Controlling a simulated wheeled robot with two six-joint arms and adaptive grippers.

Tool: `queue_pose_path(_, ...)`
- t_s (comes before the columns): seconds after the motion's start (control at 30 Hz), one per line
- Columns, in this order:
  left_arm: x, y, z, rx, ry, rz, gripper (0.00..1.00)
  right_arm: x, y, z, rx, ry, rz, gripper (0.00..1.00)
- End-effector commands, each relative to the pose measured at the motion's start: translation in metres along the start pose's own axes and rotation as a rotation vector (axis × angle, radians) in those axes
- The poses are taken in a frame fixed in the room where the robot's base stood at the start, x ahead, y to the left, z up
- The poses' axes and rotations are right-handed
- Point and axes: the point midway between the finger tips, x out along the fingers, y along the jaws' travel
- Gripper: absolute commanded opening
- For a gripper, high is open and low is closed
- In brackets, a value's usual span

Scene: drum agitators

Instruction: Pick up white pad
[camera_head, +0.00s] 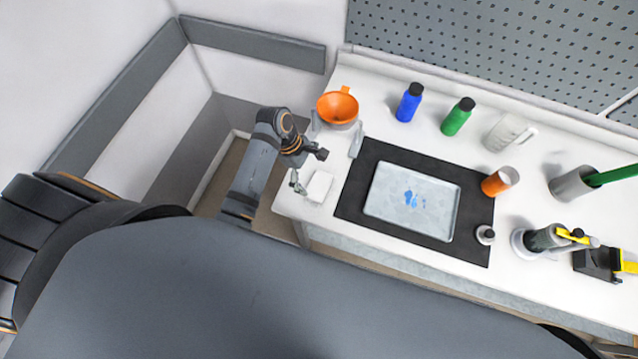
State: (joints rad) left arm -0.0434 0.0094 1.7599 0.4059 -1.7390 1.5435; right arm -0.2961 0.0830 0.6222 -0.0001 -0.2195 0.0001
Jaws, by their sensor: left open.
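The white pad (319,187) lies flat at the left front corner of the white bench, just left of the black mat. My left gripper (309,170) is open at the bench's left edge, beside the pad's upper left side. One finger shows above the pad and the other close to its left side. I cannot tell whether either finger touches the pad. My right gripper is not in view.
An orange funnel (338,106) on a stand is close behind my left gripper. A metal tray (386,177) with blue stains lies on the black mat (352,202). Blue (408,104) and green (456,118) bottles stand behind it. An orange-and-white cup (497,182) stands right of the tray.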

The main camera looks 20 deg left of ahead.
Motion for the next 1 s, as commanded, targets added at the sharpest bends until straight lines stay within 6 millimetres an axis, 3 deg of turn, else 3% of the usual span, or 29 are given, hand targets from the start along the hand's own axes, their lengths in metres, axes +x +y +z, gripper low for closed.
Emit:
queue_pose_path(0.1, 0.018, -0.002, 0.005, -0.001, -0.004, -0.006, 1.00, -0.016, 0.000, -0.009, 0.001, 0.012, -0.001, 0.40)
queue_pose_path(0.3, 0.040, -0.001, 0.002, 0.001, -0.001, -0.002, 1.00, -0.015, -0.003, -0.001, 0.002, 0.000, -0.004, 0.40)
queue_pose_path(0.47, 0.041, -0.001, 0.002, 0.001, 0.000, 0.000, 1.00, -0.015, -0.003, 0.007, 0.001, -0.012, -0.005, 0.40)
queue_pose_path(0.67, 0.041, -0.001, 0.002, 0.001, 0.000, -0.001, 0.76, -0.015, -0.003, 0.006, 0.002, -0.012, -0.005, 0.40)
queue_pose_path(1.0, 0.039, 0.000, 0.002, 0.001, 0.000, -0.001, 0.74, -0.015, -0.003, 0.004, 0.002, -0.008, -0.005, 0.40)
